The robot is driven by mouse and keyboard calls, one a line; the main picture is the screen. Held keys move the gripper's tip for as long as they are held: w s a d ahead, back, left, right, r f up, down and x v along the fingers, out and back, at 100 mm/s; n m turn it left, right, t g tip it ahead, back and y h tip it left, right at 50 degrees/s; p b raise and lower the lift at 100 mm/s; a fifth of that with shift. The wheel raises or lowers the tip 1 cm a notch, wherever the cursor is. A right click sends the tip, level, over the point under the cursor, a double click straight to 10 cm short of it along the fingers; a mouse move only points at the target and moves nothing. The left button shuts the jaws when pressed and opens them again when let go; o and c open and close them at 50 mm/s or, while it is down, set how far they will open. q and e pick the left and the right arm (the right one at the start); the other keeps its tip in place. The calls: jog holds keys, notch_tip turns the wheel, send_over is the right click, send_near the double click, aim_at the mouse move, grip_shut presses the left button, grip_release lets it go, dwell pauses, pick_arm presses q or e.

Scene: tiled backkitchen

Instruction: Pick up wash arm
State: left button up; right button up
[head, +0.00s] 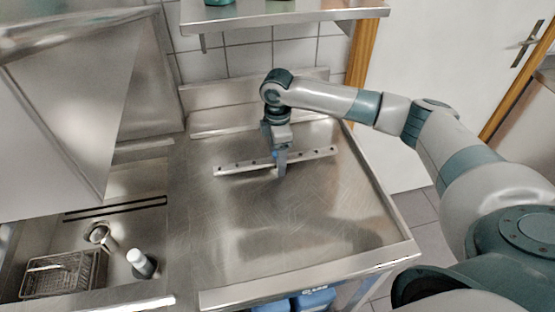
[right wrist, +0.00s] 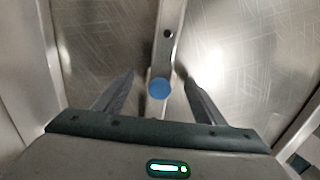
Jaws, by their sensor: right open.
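The wash arm (head: 232,168) is a long, thin metal bar with small dark holes along it. It lies across the steel drainboard in the head view. My right gripper (head: 281,172) points down over its middle. In the right wrist view the wash arm (right wrist: 170,40) runs up the picture, with a blue round cap (right wrist: 158,88) at its middle. The open fingers of my right gripper (right wrist: 158,95) stand on both sides of the bar, with a gap on each side. The stretch of the bar below the cap is partly hidden by the gripper body. My left gripper does not show.
The steel drainboard (head: 300,235) is otherwise bare and has raised edges. At left are a sink with a wire basket (head: 62,275), a white-capped bottle (head: 140,263) and a steel hood (head: 70,100). A shelf (head: 285,17) hangs above the back.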

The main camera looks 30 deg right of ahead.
jog(key=c, duration=1.4)
jog(key=shift+r, duration=0.1)
jog(key=shift+w+r+b, duration=0.1)
jog(key=shift+r+b, duration=0.2)
jog(key=shift+r, duration=0.15)
jog(key=r+b, duration=0.1)
jog(key=r, duration=0.2)
jog(key=shift+s+r, duration=0.1)
jog(key=shift+s, duration=0.1)
jog(key=s+r+b, duration=0.1)
jog(key=s+r, duration=0.1)
jog(key=s, duration=0.1)
jog(key=s+r+b, duration=0.1)
jog(key=s+r, duration=0.1)
jog(key=s, duration=0.2)
jog(key=s+r+b, duration=0.1)
jog(key=s+r, duration=0.2)
jog(key=s, duration=0.1)
jog(key=shift+s+d, duration=0.15)
jog(key=shift+s, duration=0.05)
jog(key=shift+f, duration=0.1)
